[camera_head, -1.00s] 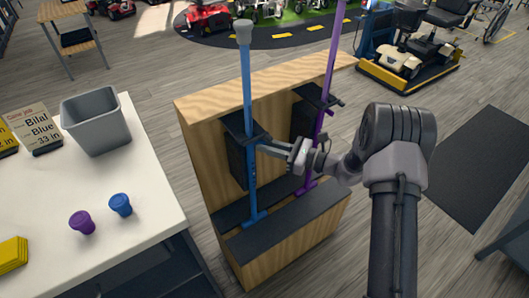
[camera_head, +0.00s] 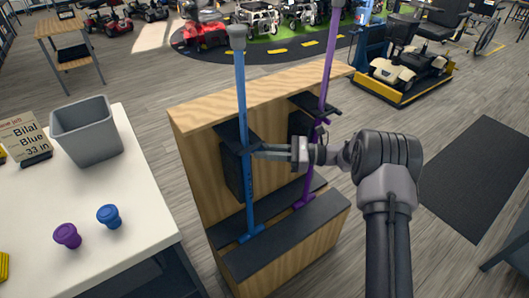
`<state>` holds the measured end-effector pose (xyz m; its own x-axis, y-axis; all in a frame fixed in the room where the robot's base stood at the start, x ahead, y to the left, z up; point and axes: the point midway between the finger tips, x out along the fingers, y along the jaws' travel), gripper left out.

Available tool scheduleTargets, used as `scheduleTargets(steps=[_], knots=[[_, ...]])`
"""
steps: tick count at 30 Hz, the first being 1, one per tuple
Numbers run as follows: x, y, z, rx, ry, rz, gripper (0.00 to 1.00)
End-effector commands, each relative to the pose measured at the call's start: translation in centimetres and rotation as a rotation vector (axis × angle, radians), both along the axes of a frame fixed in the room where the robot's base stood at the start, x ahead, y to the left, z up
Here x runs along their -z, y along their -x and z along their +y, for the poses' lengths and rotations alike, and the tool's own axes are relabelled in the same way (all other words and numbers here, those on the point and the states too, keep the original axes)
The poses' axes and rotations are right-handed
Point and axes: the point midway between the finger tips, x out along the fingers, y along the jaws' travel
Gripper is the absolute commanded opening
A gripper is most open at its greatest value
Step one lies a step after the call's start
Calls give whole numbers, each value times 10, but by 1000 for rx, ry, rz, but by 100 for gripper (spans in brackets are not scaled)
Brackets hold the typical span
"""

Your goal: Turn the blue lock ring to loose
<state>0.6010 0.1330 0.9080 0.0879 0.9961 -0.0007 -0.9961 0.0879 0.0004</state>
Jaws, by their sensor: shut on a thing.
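The blue pole (camera_head: 242,100) stands upright in a wooden stand, passing a dark bracket at mid-height and ending in a blue foot on the dark ledge. It has a grey cap on top. My gripper (camera_head: 257,150) reaches in from the right and is shut at the blue pole, just below the bracket's front edge. The blue lock ring is not clearly distinct there; the fingers and bracket cover that part of the pole. Small dark marks run down the pole below my fingers.
A purple pole (camera_head: 328,75) stands close behind my gripper in the same wooden stand (camera_head: 195,160).

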Motion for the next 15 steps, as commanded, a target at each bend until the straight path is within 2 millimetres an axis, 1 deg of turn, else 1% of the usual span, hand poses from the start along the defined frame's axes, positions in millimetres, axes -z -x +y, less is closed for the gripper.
scheduleTargets(steps=[2,3,5,6,15], knots=[[0,0,0,0,-1,0,0],[0,0,0,0,-1,0,16],[0,0,0,1,-1,0,28],[0,0,0,1,-1,0,36],[0,0,-1,1,-1,0,36]])
